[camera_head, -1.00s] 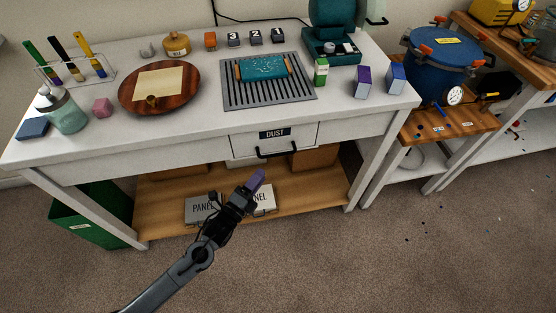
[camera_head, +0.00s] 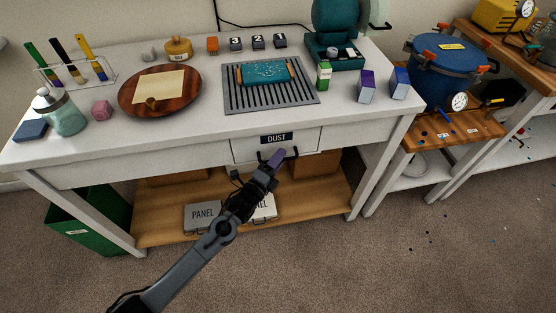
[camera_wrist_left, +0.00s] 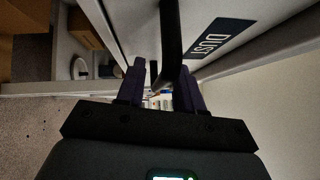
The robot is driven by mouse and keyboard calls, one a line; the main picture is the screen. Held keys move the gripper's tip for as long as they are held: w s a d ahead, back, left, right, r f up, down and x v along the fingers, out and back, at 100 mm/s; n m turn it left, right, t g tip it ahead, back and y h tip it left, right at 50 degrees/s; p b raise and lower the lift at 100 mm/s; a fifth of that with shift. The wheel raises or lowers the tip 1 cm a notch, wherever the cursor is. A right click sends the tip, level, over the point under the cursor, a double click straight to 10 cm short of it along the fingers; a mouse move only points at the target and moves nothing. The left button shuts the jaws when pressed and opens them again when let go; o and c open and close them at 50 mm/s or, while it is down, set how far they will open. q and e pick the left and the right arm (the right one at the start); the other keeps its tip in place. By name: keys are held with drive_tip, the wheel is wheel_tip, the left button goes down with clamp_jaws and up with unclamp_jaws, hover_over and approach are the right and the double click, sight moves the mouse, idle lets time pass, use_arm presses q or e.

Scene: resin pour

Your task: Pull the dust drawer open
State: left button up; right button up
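The dust drawer (camera_head: 305,138) is set in the front of the white bench, with a dark DUST label and a black bar handle (camera_head: 293,153). Its front looks flush with the bench. In the left wrist view, the label and the handle (camera_wrist_left: 171,35) are close up. My left gripper (camera_head: 276,158) is at the handle in the head view and covers part of it. In the wrist view, its two purple fingers (camera_wrist_left: 161,83) are apart, with the handle bar between them and gaps showing beside it. My right gripper is out of view.
A slotted grey grate (camera_head: 300,98) with a teal block lies on the bench (camera_head: 150,148) above the drawer. Grey PANEL boxes (camera_head: 202,217) sit on the wooden lower shelf (camera_head: 160,225). A green bin (camera_head: 88,222) stands at left.

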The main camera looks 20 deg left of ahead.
use_arm(q)
drive_tip(key=shift+c, duration=0.3)
clamp_jaws()
drive_tip(key=s+d+p, duration=0.5)
drive_tip(key=s+d, duration=0.1)
drive_tip(key=s, duration=0.3)
drive_tip(key=s+d+p, duration=0.5)
drive_tip(key=s+p, duration=0.1)
drive_tip(key=s, duration=0.4)
drive_tip(key=shift+d, duration=0.4)
